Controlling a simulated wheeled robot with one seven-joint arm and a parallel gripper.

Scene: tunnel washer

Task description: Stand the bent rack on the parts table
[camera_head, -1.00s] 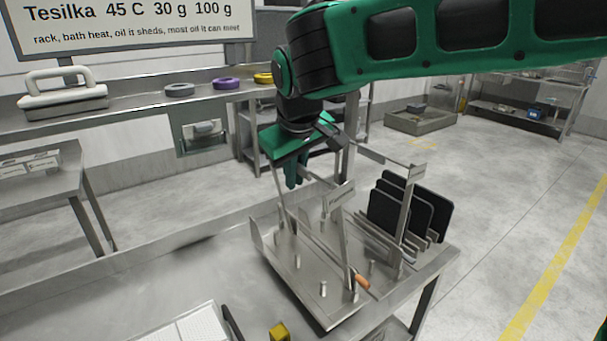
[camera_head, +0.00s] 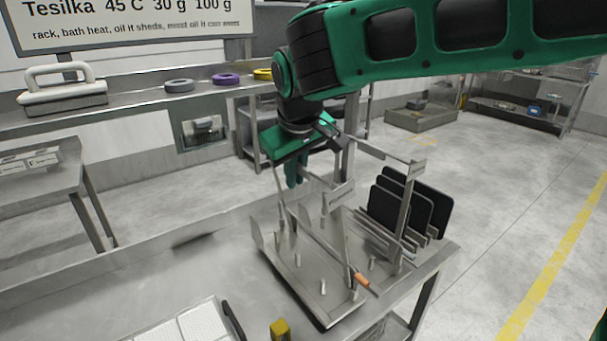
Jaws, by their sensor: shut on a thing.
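The rack (camera_head: 300,275) is a grey metal tray with upright pegs, slanting posts and small label plates. It is at the right end of the steel table (camera_head: 150,275). Its base looks level and low over the tabletop; I cannot tell if it touches. My gripper (camera_head: 296,175) points down at the rack's far left upper part. It is shut on the rack's upper frame, though the fingers partly hide the contact. Which part of the rack is bent is not clear.
Black plates (camera_head: 405,208) stand in a slotted holder right of the rack. The table's left part is clear.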

